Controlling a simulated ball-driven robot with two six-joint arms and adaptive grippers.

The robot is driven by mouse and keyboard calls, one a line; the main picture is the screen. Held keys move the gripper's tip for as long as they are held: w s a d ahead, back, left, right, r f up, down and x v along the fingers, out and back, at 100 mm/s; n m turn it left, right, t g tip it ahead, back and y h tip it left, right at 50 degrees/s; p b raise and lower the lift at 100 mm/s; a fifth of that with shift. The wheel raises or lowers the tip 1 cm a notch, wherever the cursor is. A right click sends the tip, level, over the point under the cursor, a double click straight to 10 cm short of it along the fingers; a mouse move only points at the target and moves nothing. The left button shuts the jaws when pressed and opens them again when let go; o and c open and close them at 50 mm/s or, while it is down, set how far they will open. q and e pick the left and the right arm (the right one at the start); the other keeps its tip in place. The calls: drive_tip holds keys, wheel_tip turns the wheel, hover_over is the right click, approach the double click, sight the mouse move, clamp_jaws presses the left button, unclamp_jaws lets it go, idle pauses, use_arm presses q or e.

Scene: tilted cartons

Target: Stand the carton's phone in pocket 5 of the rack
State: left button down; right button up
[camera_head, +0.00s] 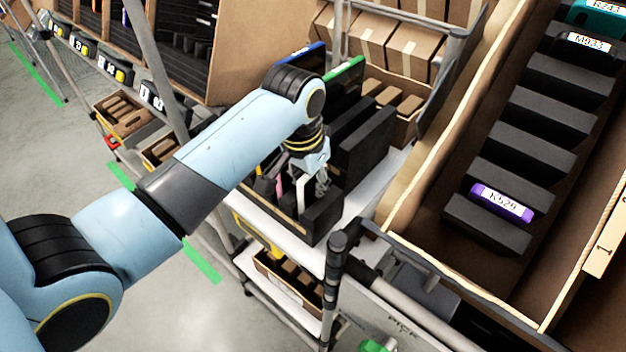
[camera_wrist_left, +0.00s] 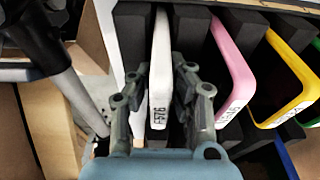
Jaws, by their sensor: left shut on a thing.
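My left gripper (camera_head: 309,188) reaches down over the rack of black dividers (camera_head: 364,145) in the head view. It is shut on a white phone (camera_wrist_left: 159,55), which stands on edge between two black dividers in the left wrist view. In the head view the phone is mostly hidden by the fingers. A pink phone (camera_wrist_left: 234,70) and a yellow phone (camera_wrist_left: 292,75) stand in pockets to the right in the left wrist view. I cannot read the pocket numbers. My right gripper is not in view.
A tilted carton (camera_head: 440,165) at right has black dividers, a purple phone (camera_head: 502,202) and further phones at its top end. A blue phone (camera_head: 300,56) and a green phone (camera_head: 345,69) stand behind the gripper. A grey post (camera_head: 337,270) stands between rack and carton.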

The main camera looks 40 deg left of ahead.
use_arm(q)
drive_tip(key=c, duration=1.2)
unclamp_jaws()
drive_tip(key=r, duration=0.4)
drive_tip(key=s+r, duration=0.1)
drive_tip(key=r, duration=0.3)
drive_tip(key=s+r, duration=0.1)
drive_tip(key=r, duration=0.3)
drive_tip(key=shift+s+a, duration=0.1)
wheel_tip(320, 180, up, 7)
drive_tip(key=p, duration=0.2)
drive_tip(key=shift+f, duration=0.1)
